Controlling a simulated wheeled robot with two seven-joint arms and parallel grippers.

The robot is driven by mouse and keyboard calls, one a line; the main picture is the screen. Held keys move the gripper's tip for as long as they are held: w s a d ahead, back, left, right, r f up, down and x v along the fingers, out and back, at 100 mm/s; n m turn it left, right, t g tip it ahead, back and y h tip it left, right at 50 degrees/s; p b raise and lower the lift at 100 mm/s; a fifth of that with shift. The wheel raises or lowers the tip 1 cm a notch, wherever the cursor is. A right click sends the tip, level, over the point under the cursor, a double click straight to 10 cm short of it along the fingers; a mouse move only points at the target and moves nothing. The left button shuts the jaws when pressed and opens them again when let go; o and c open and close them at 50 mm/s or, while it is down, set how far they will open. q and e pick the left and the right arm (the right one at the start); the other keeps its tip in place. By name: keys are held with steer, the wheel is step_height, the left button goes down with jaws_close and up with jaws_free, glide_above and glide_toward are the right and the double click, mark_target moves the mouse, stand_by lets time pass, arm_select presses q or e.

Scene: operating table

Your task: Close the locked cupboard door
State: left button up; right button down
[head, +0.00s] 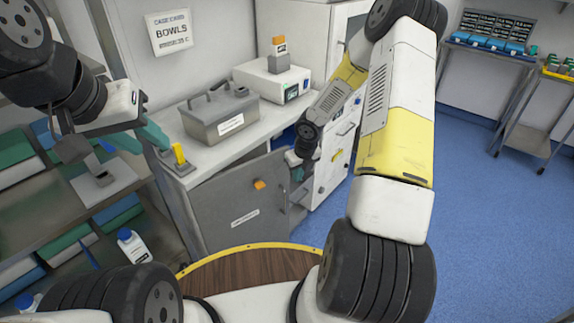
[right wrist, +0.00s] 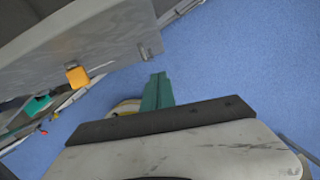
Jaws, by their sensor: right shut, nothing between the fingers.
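The grey cupboard door (head: 220,207) stands ajar under the counter, with a white label and an orange lock piece (head: 259,184) on its face. Its right edge stands out from the cabinet. My right gripper (head: 298,174) is by this edge, partly hidden by my arm. In the right wrist view its teal fingers (right wrist: 157,92) are together and empty. The door (right wrist: 75,40) and orange piece (right wrist: 77,76) are at upper left there, apart from the fingertips. My left gripper (head: 140,139) is over the counter's left end, its teal fingers seemingly apart and empty.
A grey lidded box (head: 220,117) and a white device (head: 272,78) stand on the counter. A yellow-topped item (head: 179,155) is near my left gripper. Shelves with green and blue packs (head: 57,250) are at left. Blue floor (head: 490,220) is clear at right.

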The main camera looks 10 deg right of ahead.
steer(key=d+m+y, duration=0.6)
steer(key=m, duration=1.2)
steer(key=w+a+f, duration=0.5)
steer(key=a+f, duration=0.2)
steer(key=f, duration=0.1)
steer(key=shift+w+a+t, duration=0.15)
steer(key=shift+w+t, duration=0.05)
steer(key=shift+t, duration=0.2)
steer(key=shift+r, duration=0.1)
